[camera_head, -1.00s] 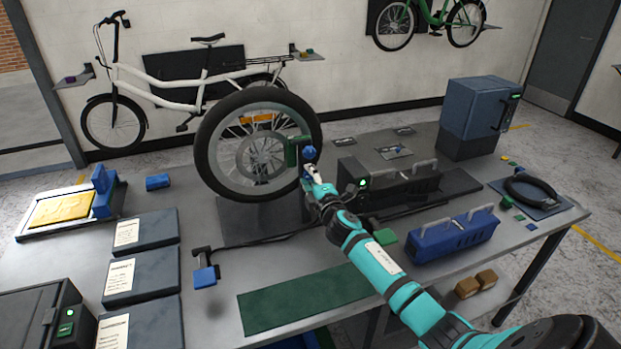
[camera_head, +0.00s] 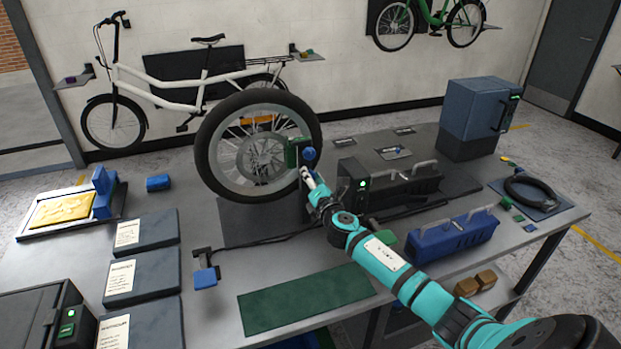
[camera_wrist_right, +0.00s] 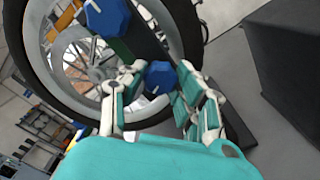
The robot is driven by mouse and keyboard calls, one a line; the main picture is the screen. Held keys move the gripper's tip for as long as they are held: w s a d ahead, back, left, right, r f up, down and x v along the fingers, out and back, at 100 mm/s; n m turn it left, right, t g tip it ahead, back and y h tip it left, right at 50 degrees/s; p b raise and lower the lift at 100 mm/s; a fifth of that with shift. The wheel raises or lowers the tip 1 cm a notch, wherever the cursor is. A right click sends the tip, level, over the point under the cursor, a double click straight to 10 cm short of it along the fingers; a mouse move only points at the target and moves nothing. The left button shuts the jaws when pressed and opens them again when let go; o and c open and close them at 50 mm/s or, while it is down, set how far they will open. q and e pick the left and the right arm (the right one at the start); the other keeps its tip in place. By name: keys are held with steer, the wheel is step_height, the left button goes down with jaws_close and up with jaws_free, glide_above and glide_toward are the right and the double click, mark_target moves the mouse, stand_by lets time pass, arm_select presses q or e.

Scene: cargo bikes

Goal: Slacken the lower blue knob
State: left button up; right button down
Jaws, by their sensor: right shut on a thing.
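The lower blue knob (camera_wrist_right: 160,77) sits between the fingers of my right gripper (camera_wrist_right: 158,88) in the right wrist view, and the gripper is shut on it. A pale line shows on the knob's face. The upper blue knob (camera_wrist_right: 107,17) is above and to the left, apart from the fingers, and also has a pale line. In the head view the upper knob (camera_head: 310,153) shows on the green bracket (camera_head: 292,153) beside the wheel. My right gripper (camera_head: 306,174) is just below it and hides the lower knob there. My left gripper is not in view.
The large wheel (camera_head: 205,150) stands close to the left of my right gripper. A dark toolbox (camera_head: 410,187) and a blue toolbox (camera_head: 455,238) are to the right. A green mat (camera_head: 305,298) lies on the front of the bench, with nothing on it.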

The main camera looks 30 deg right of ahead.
steer(key=shift+f, duration=0.2)
steer(key=c, duration=0.9)
jaws_free()
steer(key=shift+r, duration=0.1)
steer(key=shift+c, duration=0.2)
steer(key=v, duration=1.2)
steer(key=shift+s, duration=0.1)
